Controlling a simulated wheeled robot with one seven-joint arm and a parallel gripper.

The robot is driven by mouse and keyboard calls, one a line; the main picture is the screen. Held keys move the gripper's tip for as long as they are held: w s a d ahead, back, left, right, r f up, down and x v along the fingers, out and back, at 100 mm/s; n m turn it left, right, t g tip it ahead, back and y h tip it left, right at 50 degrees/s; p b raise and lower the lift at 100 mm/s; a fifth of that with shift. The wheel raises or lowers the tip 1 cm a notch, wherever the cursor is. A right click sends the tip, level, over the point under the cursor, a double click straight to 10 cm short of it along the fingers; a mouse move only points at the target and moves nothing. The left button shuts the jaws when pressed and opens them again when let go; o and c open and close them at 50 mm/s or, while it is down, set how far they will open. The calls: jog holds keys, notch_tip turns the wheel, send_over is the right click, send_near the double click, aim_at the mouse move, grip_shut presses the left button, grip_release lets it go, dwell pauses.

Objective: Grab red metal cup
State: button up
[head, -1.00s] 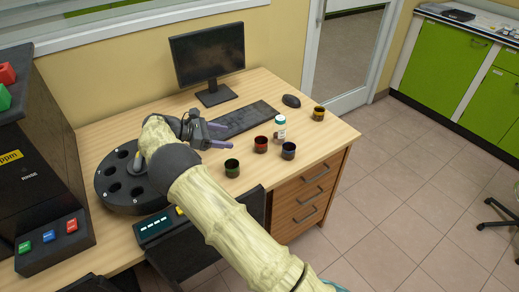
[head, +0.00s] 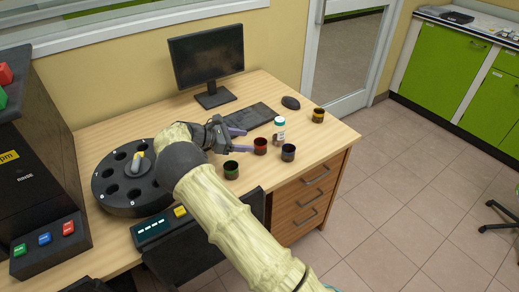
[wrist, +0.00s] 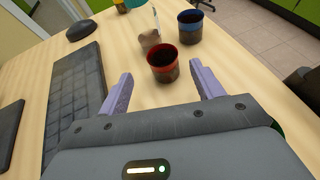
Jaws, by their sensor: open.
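The red metal cup (head: 260,146) has a red rim and a dark inside, and stands upright on the wooden desk. In the wrist view the red cup (wrist: 163,64) is just ahead of my fingertips, between their lines and apart from them. My gripper (head: 243,141) is open and empty, low over the desk to the left of the cup. Its two purple fingers (wrist: 162,82) are spread wide in the wrist view.
A green-rimmed cup (head: 231,170), a blue-rimmed cup (head: 288,152) and a yellow-rimmed cup (head: 318,115) stand around it. The keyboard (head: 251,116) lies left of the gripper's path in the wrist view.

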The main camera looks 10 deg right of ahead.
aim_at(265, 143)
jog(key=shift+x, duration=1.7)
jog(key=x, duration=0.3)
jog(key=b+x, duration=0.1)
jog(key=x, duration=0.1)
jog(key=shift+s+d+f, duration=0.1)
jog(key=shift+s+f, duration=0.05)
jog(key=shift+s, duration=0.05)
jog(key=c, duration=1.1)
